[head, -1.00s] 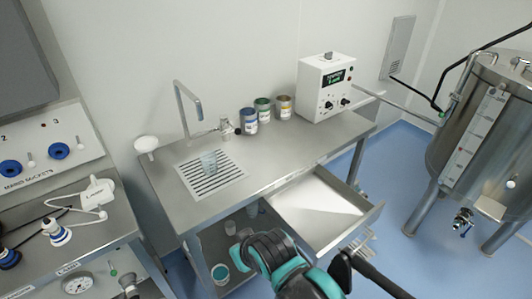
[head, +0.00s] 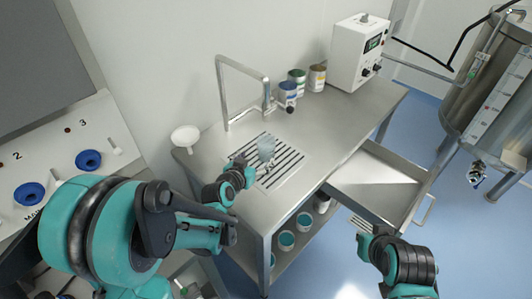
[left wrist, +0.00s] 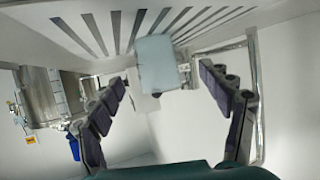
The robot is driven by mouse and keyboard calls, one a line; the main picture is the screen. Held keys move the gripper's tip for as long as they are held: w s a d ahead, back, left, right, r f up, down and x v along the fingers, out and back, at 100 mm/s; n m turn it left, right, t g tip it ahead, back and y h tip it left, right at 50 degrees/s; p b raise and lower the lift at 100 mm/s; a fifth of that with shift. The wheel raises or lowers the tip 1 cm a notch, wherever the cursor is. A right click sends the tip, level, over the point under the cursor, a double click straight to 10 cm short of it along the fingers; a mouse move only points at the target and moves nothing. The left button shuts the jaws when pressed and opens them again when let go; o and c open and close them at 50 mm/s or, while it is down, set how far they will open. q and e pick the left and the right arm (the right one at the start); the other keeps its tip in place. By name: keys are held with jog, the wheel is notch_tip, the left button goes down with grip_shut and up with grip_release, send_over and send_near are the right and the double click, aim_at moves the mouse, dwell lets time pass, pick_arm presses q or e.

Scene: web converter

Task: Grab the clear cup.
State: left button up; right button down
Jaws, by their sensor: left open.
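The clear cup (head: 267,146) stands upright on the slotted drain grate (head: 286,168) in the steel table, below the faucet. It looks pale and bluish. My left gripper (head: 243,176) is just left of and in front of the cup. In the left wrist view the picture is turned over. The cup (left wrist: 156,62) shows against the grate's slots, between and beyond the spread fingers of my left gripper (left wrist: 166,105). The gripper is open and empty, and the cup looks apart from both fingers. My right arm is at the bottom right, and its finger state is unclear.
The faucet (head: 268,88) rises behind the cup. A white funnel-like dish (head: 186,136) is at the left corner. An open drawer (head: 378,185) juts out at the right front.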

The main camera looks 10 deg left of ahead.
aim_at(262, 154)
pick_arm(q)
jog(key=shift+x, duration=0.8)
jog(key=shift+b+x, duration=0.45)
jog(key=shift+x, duration=0.55)
jog(key=x, duration=0.1)
jog(key=b+x, duration=0.1)
jog(key=x, duration=0.1)
jog(key=b+x, duration=0.1)
jog(key=x, duration=0.1)
jog(key=shift+d+r, duration=0.1)
jog(key=shift+d, duration=0.2)
jog(key=shift+r, duration=0.1)
